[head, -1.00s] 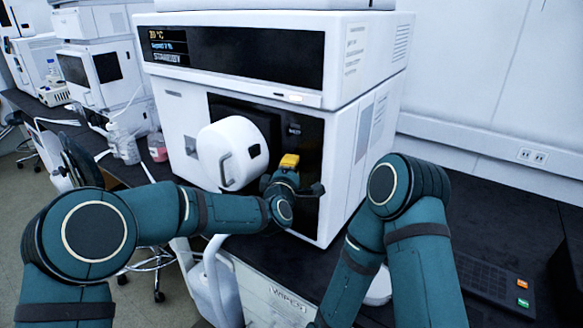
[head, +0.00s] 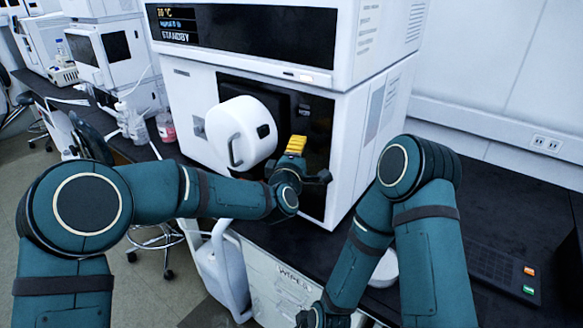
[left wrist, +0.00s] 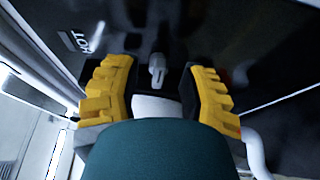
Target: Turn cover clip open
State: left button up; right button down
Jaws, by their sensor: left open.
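The white round cover (head: 240,133) with a grey handle stands out from the dark front panel (head: 318,130) of the white instrument. In the left wrist view a small grey clip (left wrist: 157,68) shows on a dark surface marked HOT. My left gripper (head: 296,146) is just right of the cover, close to the panel. Its yellow fingers (left wrist: 158,75) are open, one on each side of the clip, with gaps between. I cannot tell how deep the clip lies between them. In the head view the gripper hides the clip.
The instrument's upper unit (head: 250,35) overhangs with a display reading STANDBY. A pink-liquid bottle (head: 167,128) and other instruments stand to the left. The black bench (head: 490,200) is mostly clear at right, with a keypad (head: 500,272) near its edge.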

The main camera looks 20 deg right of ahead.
pick_arm(q)
jog(key=v, duration=0.9)
jog(key=shift+s+a, duration=0.2)
jog(key=shift+s, duration=0.1)
jog(key=s+a+f+m+g+y, duration=0.1)
jog(key=s+a+f+m+g, duration=0.1)
jog(key=a+f, duration=0.35)
jog(key=s+a+f+m+g+y, duration=0.1)
jog(key=a+f+m+g, duration=0.15)
jog(key=f, duration=0.65)
jog(key=s+a+f+m+g+y, duration=0.1)
jog(key=s+a+f+g, duration=0.1)
jog(key=a+f, duration=0.4)
jog(key=s+a+f+m+g+y, duration=0.1)
jog(key=s+a+f+m+g, duration=0.1)
jog(key=s+a+f, duration=0.3)
jog(key=s+a+f+m+g+y, duration=0.1)
jog(key=s+a+f+m+g, duration=0.2)
jog(key=s+f, duration=0.7)
jog(key=s+a+g, duration=0.2)
jog(key=a, duration=0.1)
jog(key=shift+s, duration=0.15)
jog(key=shift+a, duration=0.1)
